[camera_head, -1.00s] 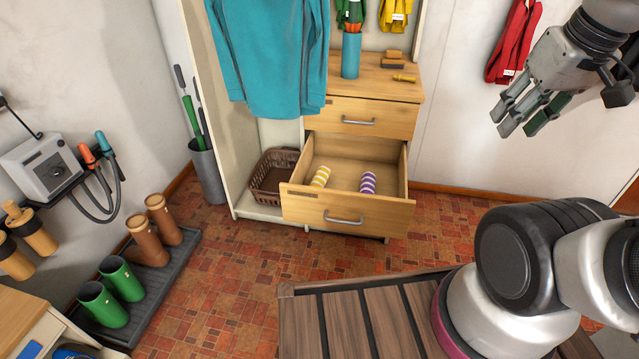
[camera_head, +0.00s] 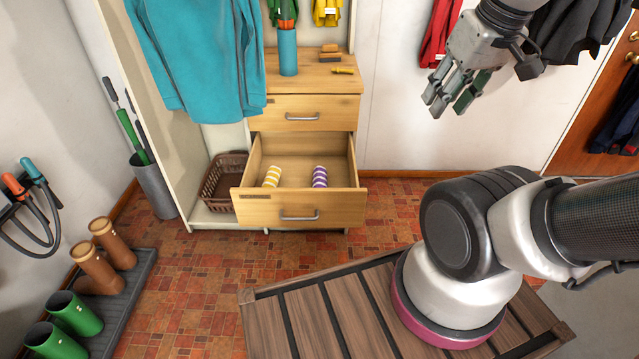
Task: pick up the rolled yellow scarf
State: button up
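The rolled yellow scarf (camera_head: 272,176), striped yellow and white, lies in the left part of the open lower drawer (camera_head: 262,208). A rolled purple and white striped scarf (camera_head: 320,177) lies to its right in the same drawer, apart from it. My gripper (camera_head: 449,105) is raised in the upper right, to the right of the dresser and well away from the drawer. Its fingers are spread apart with nothing between them.
The upper drawer (camera_head: 303,114) is shut. A blue cylinder (camera_head: 288,52) stands on the dresser top. A teal coat (camera_head: 200,62) hangs to the left, above a brown basket (camera_head: 224,181). Boots (camera_head: 97,262) stand on a tray at left. Tiled floor before the drawer is clear.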

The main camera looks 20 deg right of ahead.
aim_at(274, 174)
jog(key=i+j+u, duration=0.1)
jog(key=i, duration=0.4)
jog(key=i+j, duration=0.1)
jog(key=i, duration=0.35)
jog(key=u, duration=0.05)
